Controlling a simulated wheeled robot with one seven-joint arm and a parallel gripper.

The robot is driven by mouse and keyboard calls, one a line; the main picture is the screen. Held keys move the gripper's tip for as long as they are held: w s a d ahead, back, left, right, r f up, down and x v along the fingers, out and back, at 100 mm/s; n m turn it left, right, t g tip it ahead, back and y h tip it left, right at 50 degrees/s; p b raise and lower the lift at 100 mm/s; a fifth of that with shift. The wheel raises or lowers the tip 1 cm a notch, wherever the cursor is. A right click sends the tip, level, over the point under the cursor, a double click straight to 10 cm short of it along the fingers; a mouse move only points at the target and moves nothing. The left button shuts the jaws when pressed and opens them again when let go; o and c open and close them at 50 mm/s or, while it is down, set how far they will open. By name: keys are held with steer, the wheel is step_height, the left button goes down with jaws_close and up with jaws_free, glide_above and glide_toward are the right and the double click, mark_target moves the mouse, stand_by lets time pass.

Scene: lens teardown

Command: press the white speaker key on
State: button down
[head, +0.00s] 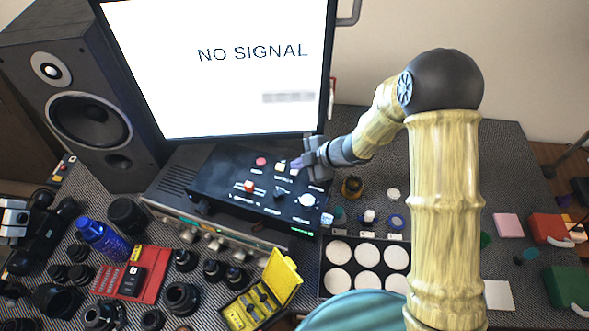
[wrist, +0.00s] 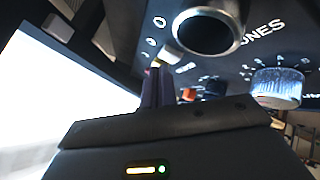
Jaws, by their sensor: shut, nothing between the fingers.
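The dark control box (head: 225,185) sits on top of the grey amplifier, its panel bearing keys, knobs and white lettering. A small whitish key (head: 280,167) is near its upper middle, just left of my gripper; its label is too small to read. My gripper (head: 296,164) is shut and empty, with purple fingers low over the panel. In the wrist view, my fingertips (wrist: 157,66) are close to a pale key (wrist: 170,51). I cannot tell whether they touch it or whether it is pressed in.
A red button (head: 261,161) is left of the whitish key. The monitor (head: 220,75) rises behind the box. Lens parts and trays crowd the table in front.

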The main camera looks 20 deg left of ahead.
mark_target(299, 173)
steer(key=shift+f, duration=0.1)
steer(key=shift+f+b, duration=0.3)
steer(key=shift+f, duration=0.05)
stand_by(0.5)
steer(key=shift+r+p, duration=0.5)
steer(key=shift+p, duration=0.1)
step_height(299, 173, up, 6)
steer(key=p, duration=0.6)
steer(key=shift+w, duration=0.1)
